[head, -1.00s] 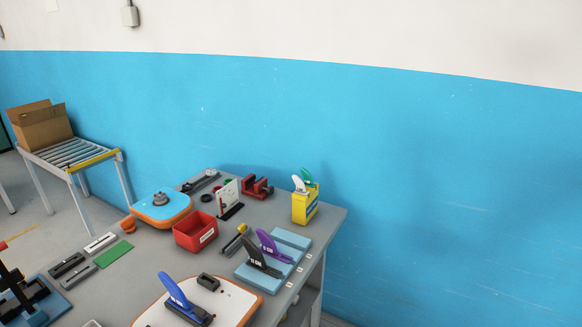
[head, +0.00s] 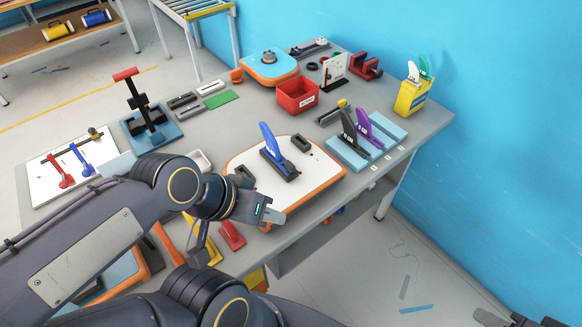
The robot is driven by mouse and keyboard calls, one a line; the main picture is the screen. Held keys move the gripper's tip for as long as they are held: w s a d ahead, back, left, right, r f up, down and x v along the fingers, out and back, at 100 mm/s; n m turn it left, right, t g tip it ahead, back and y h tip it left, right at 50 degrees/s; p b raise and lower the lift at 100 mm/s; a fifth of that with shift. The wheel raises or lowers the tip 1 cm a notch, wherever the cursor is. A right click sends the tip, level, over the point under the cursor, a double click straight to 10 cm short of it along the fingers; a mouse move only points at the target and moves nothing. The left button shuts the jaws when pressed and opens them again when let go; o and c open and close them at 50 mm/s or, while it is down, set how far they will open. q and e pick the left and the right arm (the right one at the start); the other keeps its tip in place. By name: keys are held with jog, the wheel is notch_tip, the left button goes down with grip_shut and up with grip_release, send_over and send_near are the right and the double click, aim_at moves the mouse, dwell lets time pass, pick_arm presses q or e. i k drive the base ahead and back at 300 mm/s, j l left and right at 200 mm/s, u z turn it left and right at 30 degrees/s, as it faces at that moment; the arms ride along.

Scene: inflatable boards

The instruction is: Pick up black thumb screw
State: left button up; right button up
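I cannot pick out the black thumb screw for sure. A small round black part (head: 312,66) lies at the back of the table behind the red bin (head: 298,96); it is too small to identify. My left gripper (head: 272,215) is over the front edge of the table, beside the white board with orange rim (head: 318,180). Nothing shows in it, and its finger gap is not clear. Dark parts at the bottom right edge, probably my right gripper (head: 518,321), are mostly cut off.
On the white board stands a blue-handled clamp (head: 275,155). Black and purple clamps (head: 366,133) stand on light blue blocks. A yellow box (head: 412,97) is at the back right. A tall red-handled press (head: 147,112) stands left. The floor at right is mostly free.

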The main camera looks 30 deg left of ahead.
aim_at(290, 167)
jog(key=u, duration=0.7)
jog(key=i+l+u, duration=0.1)
jog(key=u, duration=0.4)
jog(key=i+l+u, duration=0.1)
jog(key=u, duration=0.4)
jog(key=l+u, duration=0.2)
jog(key=u, duration=0.25)
jog(key=l+u, duration=0.2)
jog(key=u, duration=0.3)
jog(key=l, duration=0.25)
jog(key=i+u, duration=0.05)
